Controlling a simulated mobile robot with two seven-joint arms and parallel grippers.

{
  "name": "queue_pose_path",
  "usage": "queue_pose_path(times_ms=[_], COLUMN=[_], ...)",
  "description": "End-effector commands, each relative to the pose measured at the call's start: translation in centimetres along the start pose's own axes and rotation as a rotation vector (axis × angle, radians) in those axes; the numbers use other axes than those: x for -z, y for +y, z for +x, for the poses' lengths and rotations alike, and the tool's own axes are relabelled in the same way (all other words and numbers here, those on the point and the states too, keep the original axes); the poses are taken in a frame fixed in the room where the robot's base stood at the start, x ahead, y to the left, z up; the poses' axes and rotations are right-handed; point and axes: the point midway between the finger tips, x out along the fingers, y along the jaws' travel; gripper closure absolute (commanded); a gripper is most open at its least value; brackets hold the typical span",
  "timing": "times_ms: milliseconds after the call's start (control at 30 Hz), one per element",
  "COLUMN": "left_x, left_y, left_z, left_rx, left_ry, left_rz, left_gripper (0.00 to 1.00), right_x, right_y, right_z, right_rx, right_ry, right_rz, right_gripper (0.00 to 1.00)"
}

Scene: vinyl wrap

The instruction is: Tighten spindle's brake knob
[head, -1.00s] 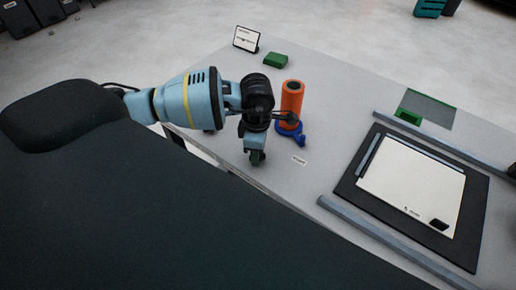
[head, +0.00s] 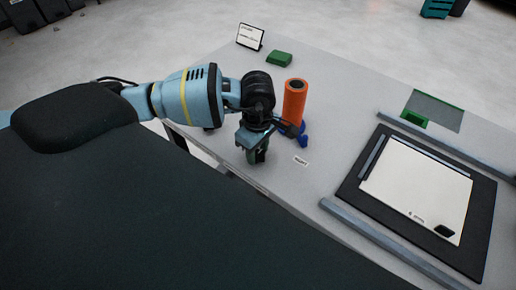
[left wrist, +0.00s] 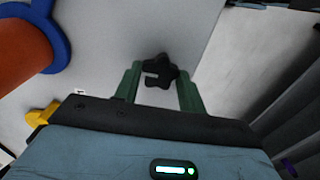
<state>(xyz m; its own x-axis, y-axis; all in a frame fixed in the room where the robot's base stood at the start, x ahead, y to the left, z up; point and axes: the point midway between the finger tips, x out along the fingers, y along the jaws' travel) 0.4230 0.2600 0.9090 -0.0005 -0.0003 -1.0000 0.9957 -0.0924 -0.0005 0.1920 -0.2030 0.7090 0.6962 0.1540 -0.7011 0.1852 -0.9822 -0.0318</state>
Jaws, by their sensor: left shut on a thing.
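The spindle stands near the table's left edge in the head view, with an orange roll (head: 295,102) upright on it and a blue base (head: 303,138) partly hidden by my left wrist. The roll (left wrist: 22,48) and blue rim (left wrist: 57,40) also show at the upper left of the left wrist view. The brake knob, a black star-shaped knob (left wrist: 160,71), sits between the green fingers of my left gripper (left wrist: 160,88). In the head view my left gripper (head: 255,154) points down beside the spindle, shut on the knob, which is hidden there. My right gripper is not in view.
A small label (head: 300,161) lies right of my gripper. A green block (head: 279,58) and a sign (head: 250,37) stand at the back. A black mat (head: 478,216) with a white sheet (head: 413,187) lies at right, between grey rails. The table's near edge is close to my gripper.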

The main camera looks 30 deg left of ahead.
Motion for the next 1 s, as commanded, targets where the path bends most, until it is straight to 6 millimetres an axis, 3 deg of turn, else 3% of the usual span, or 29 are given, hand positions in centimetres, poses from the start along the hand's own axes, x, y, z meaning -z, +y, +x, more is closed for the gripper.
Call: queue_pose_path(times_ms=[300,333,467,767,1000], left_x=[0.0,0.0,0.0,0.0,0.0], left_y=[0.1,0.1,0.1,0.0,0.1], left_z=[-0.2,-0.2,-0.2,-0.2,-3.0], left_rx=[-0.005,-0.005,-0.004,-0.002,-0.006], left_ry=[0.0,0.0,0.0,0.0,-0.001], left_rz=[0.003,0.003,0.002,0.001,0.002], left_gripper=[0.83,0.56,0.39,0.38,0.38], right_x=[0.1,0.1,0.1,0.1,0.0], right_y=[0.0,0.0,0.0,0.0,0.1], right_z=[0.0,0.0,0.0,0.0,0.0], right_rx=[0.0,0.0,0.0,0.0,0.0], right_ry=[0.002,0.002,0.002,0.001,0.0], right_rz=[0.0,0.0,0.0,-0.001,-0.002], right_gripper=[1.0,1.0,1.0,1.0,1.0])
